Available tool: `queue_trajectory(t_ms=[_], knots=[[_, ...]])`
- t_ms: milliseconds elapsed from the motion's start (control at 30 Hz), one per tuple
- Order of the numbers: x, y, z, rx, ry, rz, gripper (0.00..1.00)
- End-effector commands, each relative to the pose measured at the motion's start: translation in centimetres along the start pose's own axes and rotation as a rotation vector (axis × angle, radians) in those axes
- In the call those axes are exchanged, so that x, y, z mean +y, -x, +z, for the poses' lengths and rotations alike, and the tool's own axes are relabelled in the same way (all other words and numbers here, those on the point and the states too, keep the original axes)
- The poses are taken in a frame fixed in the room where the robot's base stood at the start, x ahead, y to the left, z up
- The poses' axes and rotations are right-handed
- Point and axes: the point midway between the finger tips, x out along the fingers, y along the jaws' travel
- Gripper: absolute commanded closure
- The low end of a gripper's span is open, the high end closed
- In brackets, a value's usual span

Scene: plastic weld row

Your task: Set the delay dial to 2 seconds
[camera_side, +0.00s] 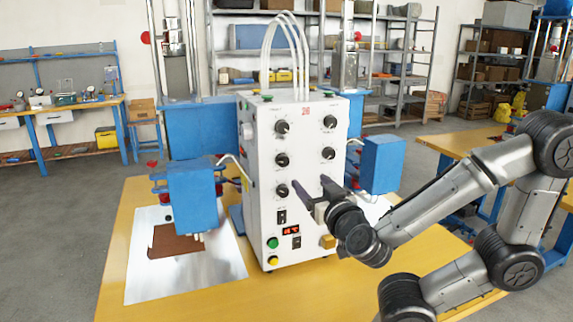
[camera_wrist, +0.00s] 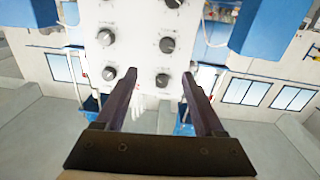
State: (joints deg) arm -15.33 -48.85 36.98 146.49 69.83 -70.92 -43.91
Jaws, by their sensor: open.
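A white control box (camera_side: 300,220) stands upright on the yellow table, with several black dials on its front. The left column shows an upper dial (camera_side: 282,127), a middle dial (camera_side: 281,160) and a lower dial (camera_side: 282,191). The right column shows an upper dial (camera_side: 330,122) and a second dial (camera_side: 328,154). The labels are too small to read, so I cannot tell which is the delay dial. My gripper (camera_side: 311,182) is open and empty before the lower panel. In the wrist view, one dial (camera_wrist: 162,80) shows between my gripper's fingers (camera_wrist: 158,73); contact is unclear.
Blue press units flank the box, left (camera_side: 190,195) and right (camera_side: 382,163). A metal plate (camera_side: 140,275) with a brown sheet (camera_side: 175,241) lies at left.

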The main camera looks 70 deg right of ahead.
Motion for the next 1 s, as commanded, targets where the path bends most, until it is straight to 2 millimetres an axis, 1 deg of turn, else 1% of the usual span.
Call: queue_trajectory(t_ms=[33,100,367,667,933,1000], knots=[[-0.5,0.2,0.5,-0.004,0.012,-0.022,0.3],[-0.8,0.2,0.3,-0.002,0.008,-0.033,0.3],[-0.9,-0.8,0.1,0.005,0.006,-0.031,0.3],[-0.8,-2.9,0.3,-0.002,0.006,-0.031,0.3],[-0.9,-5.5,0.3,-0.004,0.006,-0.031,0.3],[-1.0,-6.5,0.3,-0.003,0.007,-0.032,0.3]])
